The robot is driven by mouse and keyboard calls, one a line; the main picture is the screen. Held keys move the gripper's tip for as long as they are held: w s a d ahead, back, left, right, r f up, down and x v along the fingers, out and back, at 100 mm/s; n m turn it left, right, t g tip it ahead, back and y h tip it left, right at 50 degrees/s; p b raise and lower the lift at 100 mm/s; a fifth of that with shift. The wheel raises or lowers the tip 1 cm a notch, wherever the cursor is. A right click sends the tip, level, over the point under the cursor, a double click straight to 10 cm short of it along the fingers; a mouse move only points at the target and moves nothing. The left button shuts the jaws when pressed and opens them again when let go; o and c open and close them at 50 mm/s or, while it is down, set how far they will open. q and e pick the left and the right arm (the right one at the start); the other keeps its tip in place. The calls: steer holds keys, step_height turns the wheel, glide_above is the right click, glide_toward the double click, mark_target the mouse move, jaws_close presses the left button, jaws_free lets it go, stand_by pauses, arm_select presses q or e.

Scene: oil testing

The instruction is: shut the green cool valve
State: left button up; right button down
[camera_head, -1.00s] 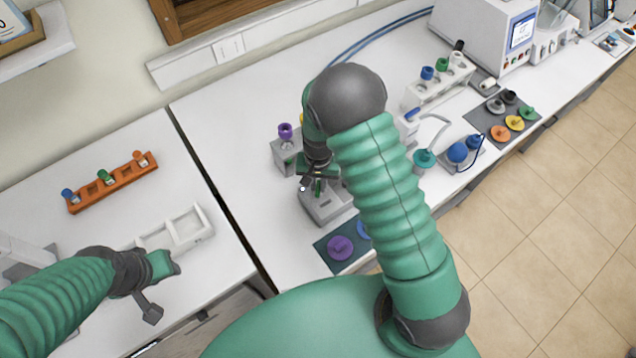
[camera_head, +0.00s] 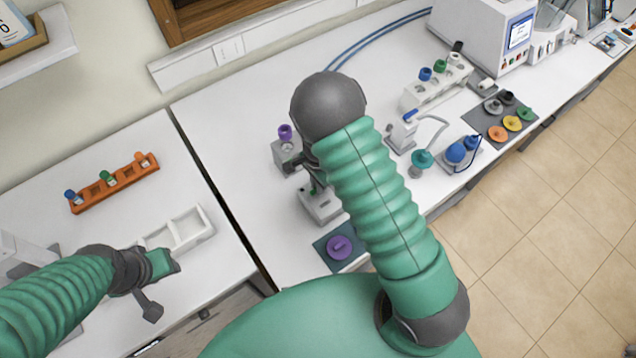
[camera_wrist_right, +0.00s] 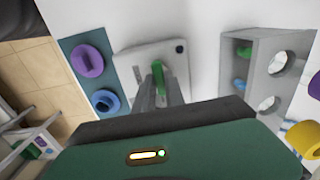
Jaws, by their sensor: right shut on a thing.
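The green valve handle (camera_wrist_right: 158,76) stands up from a pale grey base (camera_wrist_right: 135,66) in the right wrist view. My right gripper (camera_wrist_right: 160,86) is shut on this handle, one finger on each side. In the head view the base (camera_head: 322,208) shows left of my right arm, with a little green above it; the arm hides most of the grip. My left gripper (camera_head: 158,280) is over the left table, far from the valve; its jaw opening is not clear.
Behind the valve is a grey holder (camera_head: 284,152) with a purple-capped item (camera_head: 285,132). A blue-green mat (camera_head: 322,250) with a purple disc (camera_head: 339,246) lies in front. A white rack (camera_head: 436,88) and blue-topped parts (camera_head: 456,153) stand to the right.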

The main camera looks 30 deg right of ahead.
steer(key=shift+w+r+m, duration=0.1)
steer(key=shift+m, duration=0.2)
steer(key=c, duration=1.4)
jaws_free()
steer(key=shift+a, duration=0.1)
step_height(320, 180, up, 17)
steer(key=b, duration=0.2)
steer(key=shift+f, duration=0.2)
steer(key=shift+w, duration=0.1)
